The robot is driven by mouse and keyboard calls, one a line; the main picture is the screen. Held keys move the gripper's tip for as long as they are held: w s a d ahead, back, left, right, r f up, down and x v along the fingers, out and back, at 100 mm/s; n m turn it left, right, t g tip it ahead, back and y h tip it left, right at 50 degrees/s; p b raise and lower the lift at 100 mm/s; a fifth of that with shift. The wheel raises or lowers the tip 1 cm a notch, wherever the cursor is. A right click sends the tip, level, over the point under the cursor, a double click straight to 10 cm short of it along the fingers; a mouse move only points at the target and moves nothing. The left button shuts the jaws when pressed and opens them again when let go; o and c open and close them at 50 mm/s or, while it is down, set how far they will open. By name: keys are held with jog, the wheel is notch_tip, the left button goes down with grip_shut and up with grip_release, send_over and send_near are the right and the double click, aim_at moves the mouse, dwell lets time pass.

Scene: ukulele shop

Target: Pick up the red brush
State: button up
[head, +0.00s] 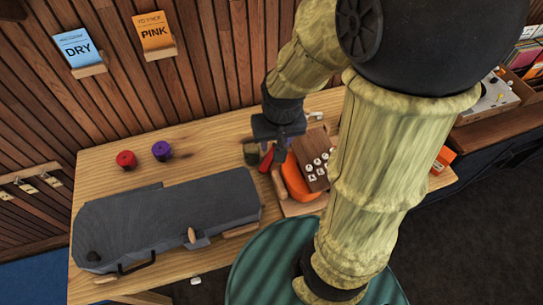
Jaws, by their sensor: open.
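A small red object (266,162), which looks like the red brush, is at the back of the wooden table, beside an orange rounded item. It is partly hidden by my gripper (276,151), which points down right over it. The gripper's jaws are open. I cannot tell whether the fingers are around the brush or touching it.
A brown block with white lettered keys (313,158) and the orange item (298,181) crowd the gripper's right. A dark green cup (250,153) is close on its left. A grey instrument case (165,222) fills the front left; red (126,159) and purple (161,150) knobs stand behind it.

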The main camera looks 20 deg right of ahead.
jog(key=w+f+m+g+b, duration=0.2)
jog(key=w+f+m+b, duration=0.5)
jog(key=w+f, duration=0.5)
jog(key=shift+w+f+m+b, duration=0.15)
jog(key=shift+f+m+b, duration=0.25)
jog(key=shift+f+b, duration=0.2)
jog(key=p, duration=0.1)
send_over(264, 168)
notch_tip(264, 168, down, 12)
jog(key=shift+a+r, duration=0.1)
jog(key=shift+r, duration=0.05)
jog(key=shift+f, duration=0.2)
jog(key=shift+f, duration=0.1)
jog(key=shift+w+f+p, duration=0.1)
jog(key=shift+f+p, duration=0.5)
jog(key=shift+f, duration=1.95)
